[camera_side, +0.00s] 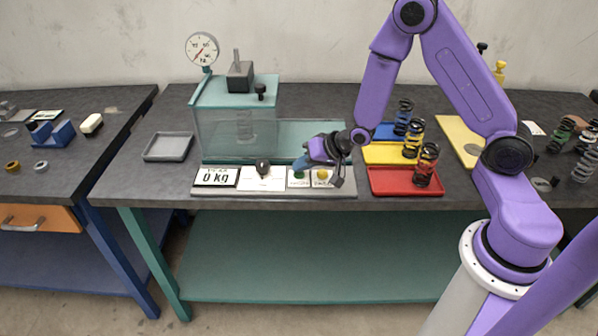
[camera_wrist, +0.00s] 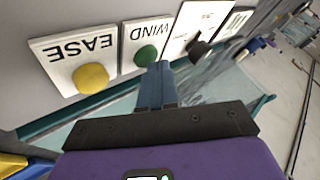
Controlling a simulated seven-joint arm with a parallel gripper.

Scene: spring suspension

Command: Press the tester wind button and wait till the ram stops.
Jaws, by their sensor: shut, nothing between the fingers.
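The tester is a teal-framed clear case (camera_side: 210,135) with a coil spring (camera_side: 245,126) inside and a dark block (camera_side: 240,77) on top. Its display (camera_side: 216,177) reads 0 kg. The green WIND button (camera_wrist: 146,55) sits on a white plate between the yellow EASE button (camera_wrist: 91,77) and a black knob (camera_wrist: 198,48). My gripper (camera_wrist: 160,66) is shut and empty, its blue fingertips right at the WIND button's edge in the wrist view. I cannot tell whether they touch it. In the side view my gripper (camera_side: 303,163) is over the panel's right part.
A dial gauge (camera_side: 202,50) stands at the case's back left. Blue, yellow and red trays (camera_side: 385,182) with springs stand right of the panel. An empty grey tray (camera_side: 168,147) lies to the left. A separate blue-legged bench (camera_side: 75,178) is at far left.

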